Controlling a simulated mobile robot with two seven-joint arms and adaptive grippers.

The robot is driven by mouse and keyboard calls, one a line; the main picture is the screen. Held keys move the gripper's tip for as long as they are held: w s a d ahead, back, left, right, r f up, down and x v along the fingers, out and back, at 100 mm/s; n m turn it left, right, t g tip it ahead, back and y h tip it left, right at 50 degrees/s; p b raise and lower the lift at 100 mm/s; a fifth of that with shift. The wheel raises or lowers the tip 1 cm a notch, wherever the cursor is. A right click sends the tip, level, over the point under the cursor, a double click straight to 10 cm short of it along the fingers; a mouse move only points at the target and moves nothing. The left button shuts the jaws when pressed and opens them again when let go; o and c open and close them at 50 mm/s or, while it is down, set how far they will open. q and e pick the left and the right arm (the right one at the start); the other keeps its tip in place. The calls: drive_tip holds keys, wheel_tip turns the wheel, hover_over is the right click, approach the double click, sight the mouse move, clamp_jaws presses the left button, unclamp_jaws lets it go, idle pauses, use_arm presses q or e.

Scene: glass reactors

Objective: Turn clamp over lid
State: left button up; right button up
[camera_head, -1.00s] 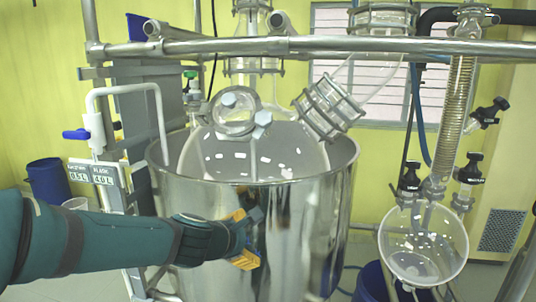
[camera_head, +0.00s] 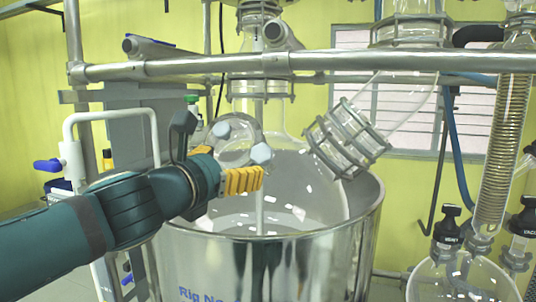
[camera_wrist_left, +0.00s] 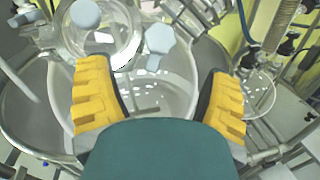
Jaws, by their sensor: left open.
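The glass reactor's side port has a round lid held by a ring clamp (camera_head: 238,135) with pale blue knobs. A knob (camera_head: 261,153) sticks out toward me at the lower right of the ring. My left gripper (camera_head: 222,160) is open and empty just in front of the port, partly hiding the lid's lower left. In the left wrist view the yellow-padded fingers (camera_wrist_left: 159,95) are spread wide. The clamp's knob (camera_wrist_left: 159,40) appears beyond and between them, with no visible contact. Another knob (camera_wrist_left: 85,13) is at upper left. My right gripper is not in view.
A steel vessel (camera_head: 300,250) surrounds the reactor's lower part. A metal rail (camera_head: 330,60) crosses above the port. A clamped glass elbow (camera_head: 347,137) is right of the port. A white pipe with a blue valve (camera_head: 47,165) stands at left.

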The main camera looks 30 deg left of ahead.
sight(259, 155)
use_arm(q)
drive_tip(key=w+b, duration=0.1)
drive_tip(key=w, duration=0.2)
drive_tip(key=w+b, duration=0.1)
drive_tip(key=w, duration=0.3)
drive_tip(key=w+b, duration=0.1)
drive_tip(key=w, duration=0.3)
drive_tip(key=shift+w+a+f, duration=0.1)
drive_tip(key=shift+w+a, duration=0.05)
drive_tip(key=shift+a, duration=0.2)
drive_tip(key=shift+w, duration=0.45)
drive_tip(key=c, duration=1.3)
drive_tip(key=shift+o, duration=0.2)
